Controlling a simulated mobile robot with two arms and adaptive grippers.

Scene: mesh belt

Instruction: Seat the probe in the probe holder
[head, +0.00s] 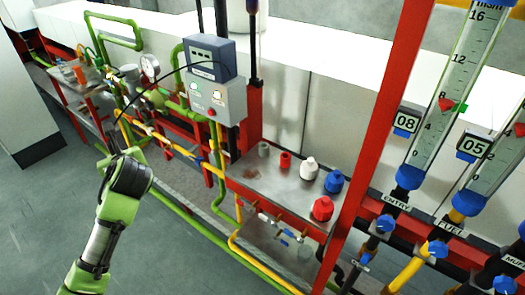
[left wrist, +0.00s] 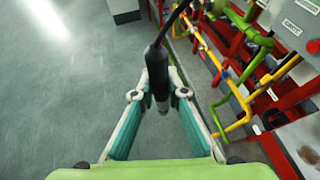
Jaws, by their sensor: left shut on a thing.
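The probe (left wrist: 157,68) is a dark rod with a black cable at its upper end. In the left wrist view my left gripper (left wrist: 160,97) is shut on it, with a finger on each side. In the head view the left arm's wrist hides the fingertips and the probe, and the gripper is left of the pipes, over the floor side. A small grey cup (head: 263,149) and a small red cup (head: 285,160) stand upright on the steel shelf (head: 268,180); I cannot tell which, if either, is the probe holder. My right gripper is not in view.
The cable arcs to a grey meter box (head: 210,58). White (head: 310,168), blue (head: 333,182) and red (head: 322,209) bottles stand on the shelf's right part. Yellow and green pipes (head: 215,170) run between arm and shelf. A red post (head: 378,110) rises at right. The floor is clear.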

